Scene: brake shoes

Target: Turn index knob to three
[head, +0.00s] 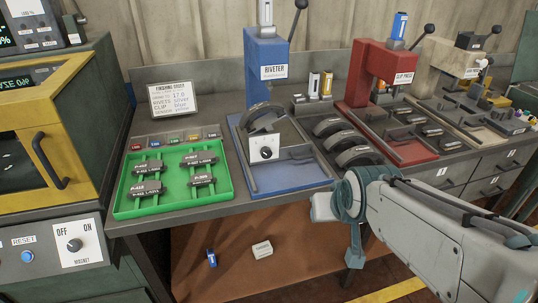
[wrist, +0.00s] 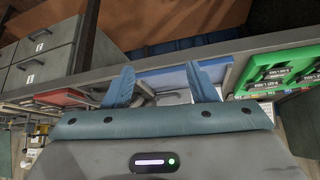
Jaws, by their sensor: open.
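The index knob (head: 266,153) is a small black knob on a white plate (head: 256,142). It sits at the front of a dark curved fixture on the blue riveter's base (head: 290,180). The knob's number marks are too small to read. My arm reaches in from the right in the head view, its wrist near the bench's front edge, right of and nearer than the knob. In the wrist view my gripper (wrist: 160,80) has its two blue fingers spread with nothing held between them. The blue base shows behind them; the knob cannot be made out there.
A green tray (head: 127,200) with labelled parts lies left of the riveter. Dark brake shoes (head: 358,156) lie in a rack to its right. A red clip press (head: 372,75) stands further right. A yellow-framed machine (head: 75,75) is at the far left.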

